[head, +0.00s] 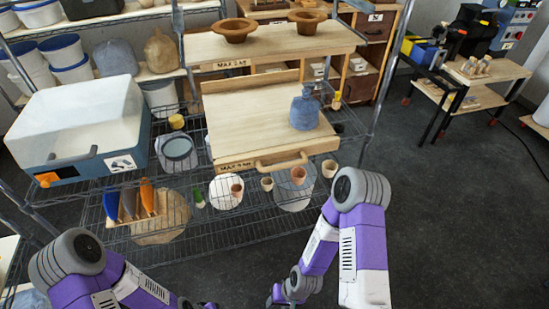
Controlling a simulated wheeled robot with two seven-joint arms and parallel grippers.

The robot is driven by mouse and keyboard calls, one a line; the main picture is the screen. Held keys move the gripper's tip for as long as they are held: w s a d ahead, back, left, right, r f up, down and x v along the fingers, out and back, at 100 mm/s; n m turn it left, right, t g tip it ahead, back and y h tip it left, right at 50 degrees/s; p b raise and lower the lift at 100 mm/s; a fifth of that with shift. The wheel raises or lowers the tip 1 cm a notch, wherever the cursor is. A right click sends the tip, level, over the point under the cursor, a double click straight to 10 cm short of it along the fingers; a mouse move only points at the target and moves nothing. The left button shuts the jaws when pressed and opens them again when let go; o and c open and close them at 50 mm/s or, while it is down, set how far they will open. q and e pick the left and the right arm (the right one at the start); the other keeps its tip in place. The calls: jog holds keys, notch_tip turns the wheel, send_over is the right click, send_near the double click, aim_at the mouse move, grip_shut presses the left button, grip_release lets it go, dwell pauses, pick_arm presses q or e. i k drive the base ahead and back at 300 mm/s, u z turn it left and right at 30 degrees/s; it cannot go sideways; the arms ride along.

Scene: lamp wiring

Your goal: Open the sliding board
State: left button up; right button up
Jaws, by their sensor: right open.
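The sliding board (250,113) is a pale wooden board on the wire rack, with a "MAX 2 KG" label and a bar handle (281,162) along its front edge. A blue-grey jug (304,108) stands on its right part. My right gripper (277,299) is low at the bottom edge of the head view, well below and apart from the handle. It is open, and its fingertips are hard to make out. My left arm comes in at the lower left, and its gripper is out of the picture.
Several small pots (298,175) stand below the board's front edge. A white and blue box (81,122) is at left, with a rack of coloured tools (130,203) in front. A wooden shelf (270,45) with two brown bowls is above.

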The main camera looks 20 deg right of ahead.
aim_at(249, 126)
jog(key=u, duration=1)
jog(key=i, duration=0.7)
jog(key=z, duration=2.2)
